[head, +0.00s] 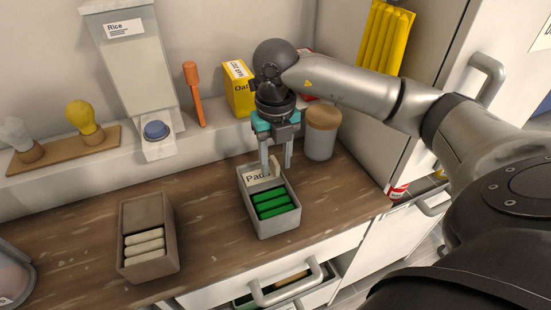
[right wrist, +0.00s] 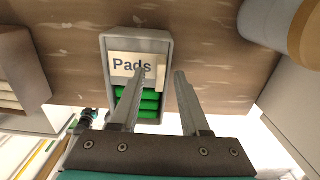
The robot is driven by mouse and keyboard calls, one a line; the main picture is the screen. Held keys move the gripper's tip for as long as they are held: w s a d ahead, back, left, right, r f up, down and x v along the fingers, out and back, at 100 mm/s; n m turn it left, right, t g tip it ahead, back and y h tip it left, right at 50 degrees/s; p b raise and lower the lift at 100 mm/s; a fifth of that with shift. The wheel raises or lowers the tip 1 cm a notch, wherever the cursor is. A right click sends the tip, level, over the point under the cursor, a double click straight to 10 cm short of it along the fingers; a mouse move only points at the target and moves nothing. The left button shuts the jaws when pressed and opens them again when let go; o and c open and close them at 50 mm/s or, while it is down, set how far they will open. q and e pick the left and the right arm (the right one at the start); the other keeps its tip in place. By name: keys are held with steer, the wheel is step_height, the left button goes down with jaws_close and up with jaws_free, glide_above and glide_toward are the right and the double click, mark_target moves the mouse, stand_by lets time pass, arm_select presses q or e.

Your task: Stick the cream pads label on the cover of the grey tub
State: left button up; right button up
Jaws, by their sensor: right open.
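The grey tub (head: 273,226) stands on the wooden counter with green pads (head: 275,205) in its open front part. The cream label (head: 258,180), printed "Pads", lies over the cover at the tub's back end. In the right wrist view the label (right wrist: 123,66) looks flat and roughly square to the tub (right wrist: 137,40), with a small cream tab at its right end. My right gripper (head: 276,166) is open just above the label, its fingers pointing down. Its fingertips (right wrist: 159,74) appear either side of the tab, and nothing is held between them. My left gripper is out of view.
A brown-grey tub (head: 141,267) with cream sticks stands to the left. A lidded canister (head: 321,138) stands close right of my gripper. A yellow box (head: 238,91) and a rice dispenser (head: 141,70) are behind. The drawer (head: 290,290) below the counter is partly open.

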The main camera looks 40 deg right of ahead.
mark_target(275, 162)
step_height(275, 162, up, 15)
steer(key=p, duration=0.3)
stand_by(0.6)
